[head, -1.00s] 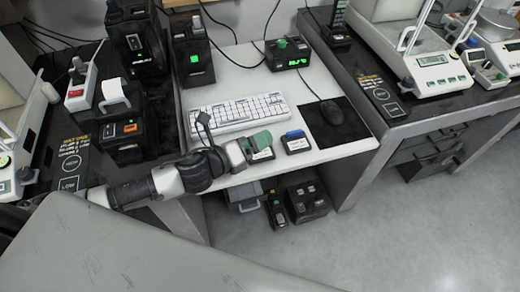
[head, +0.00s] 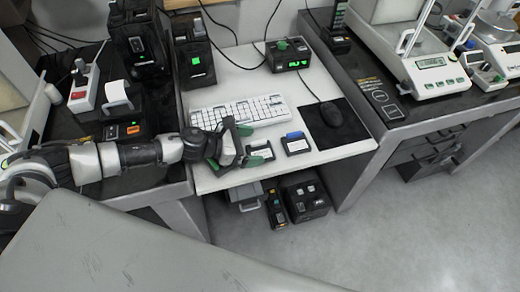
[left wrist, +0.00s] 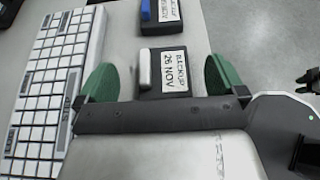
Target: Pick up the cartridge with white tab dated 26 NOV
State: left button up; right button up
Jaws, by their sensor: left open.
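The black cartridge with a white tab (left wrist: 164,70) lies flat on the white desk in the left wrist view, its label reading BACKUP 26 NOV. In the head view it shows near the desk's front edge (head: 262,153). My left gripper (left wrist: 160,82) is open, its green fingertips on either side of the cartridge in the picture, with visible gaps. In the head view the left gripper (head: 247,146) is just left of the cartridge. Contact or exact height cannot be told. My right gripper is not seen.
A cartridge with a blue tab (head: 296,143) lies right of the white-tab one. A white keyboard (head: 238,111) lies behind, and a mouse (head: 331,113) on a black mat to the right. The desk's front edge is close by. Black devices stand at the left and back.

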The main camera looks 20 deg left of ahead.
aim_at(262, 151)
pick_arm(q)
jog(key=x, duration=0.3)
jog(key=shift+w+d+f, duration=0.1)
jog(key=shift+d+f, duration=0.05)
jog(key=shift+d, duration=0.15)
jog(key=c, duration=1)
jog(key=shift+c, duration=0.2)
